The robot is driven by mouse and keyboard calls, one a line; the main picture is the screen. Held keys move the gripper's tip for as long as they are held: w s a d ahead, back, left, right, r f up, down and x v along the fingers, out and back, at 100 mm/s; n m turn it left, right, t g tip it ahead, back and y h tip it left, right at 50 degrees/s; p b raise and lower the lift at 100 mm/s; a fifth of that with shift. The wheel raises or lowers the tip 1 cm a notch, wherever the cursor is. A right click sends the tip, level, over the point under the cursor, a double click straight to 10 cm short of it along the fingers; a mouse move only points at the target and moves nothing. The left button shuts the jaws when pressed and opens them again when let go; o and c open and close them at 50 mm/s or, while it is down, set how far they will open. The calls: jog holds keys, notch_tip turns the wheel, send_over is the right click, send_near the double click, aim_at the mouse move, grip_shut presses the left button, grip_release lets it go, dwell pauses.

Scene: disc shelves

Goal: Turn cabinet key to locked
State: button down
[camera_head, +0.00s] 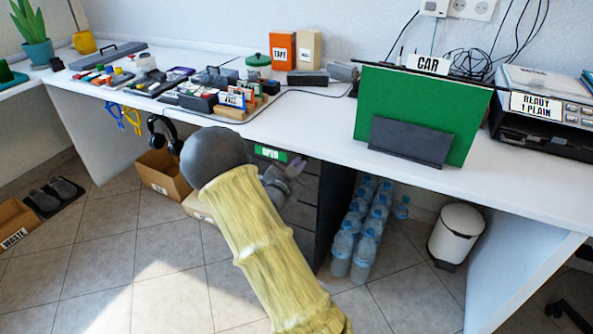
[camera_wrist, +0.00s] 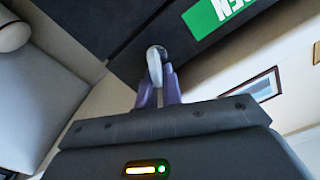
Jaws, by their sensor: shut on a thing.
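The dark grey cabinet (camera_head: 304,214) stands under the desk, and its front fills the top of the wrist view (camera_wrist: 110,25). A green label (camera_head: 271,153) is on its front near the top; in the wrist view the label (camera_wrist: 215,12) is cut off and shows "EN". A pale, rounded key (camera_wrist: 154,58) stands at the cabinet front beside the label. My gripper (camera_wrist: 158,80) is shut on the key, one purple finger on each side. In the head view my gripper (camera_head: 293,168) is small at the cabinet front, and the key cannot be made out. The lock face is hidden.
The white desk top (camera_head: 325,125) overhangs the cabinet. Several water bottles (camera_head: 362,228) stand right of the cabinet, with a white bin (camera_head: 457,235) beyond. Cardboard boxes (camera_head: 160,172) and hanging headphones (camera_head: 165,133) are to the left. The tiled floor in front is clear.

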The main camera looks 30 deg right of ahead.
jog(key=m+b, duration=0.3)
jog(key=b, duration=0.1)
jog(key=f+m+b, duration=0.1)
jog(key=m+b, duration=0.3)
jog(key=b, duration=0.1)
jog(key=f+m+b, duration=0.1)
jog(key=m+b, duration=0.3)
jog(key=shift+s+d+b, duration=0.3)
jog(key=shift+s+b, duration=0.05)
jog(key=shift+s, duration=0.05)
jog(key=shift+m+b, duration=0.8)
jog(key=shift+m, duration=0.1)
jog(key=c, duration=1.6)
grip_release()
jog(key=shift+r, duration=0.15)
jog(key=shift+o, duration=0.2)
jog(key=shift+a, duration=0.1)
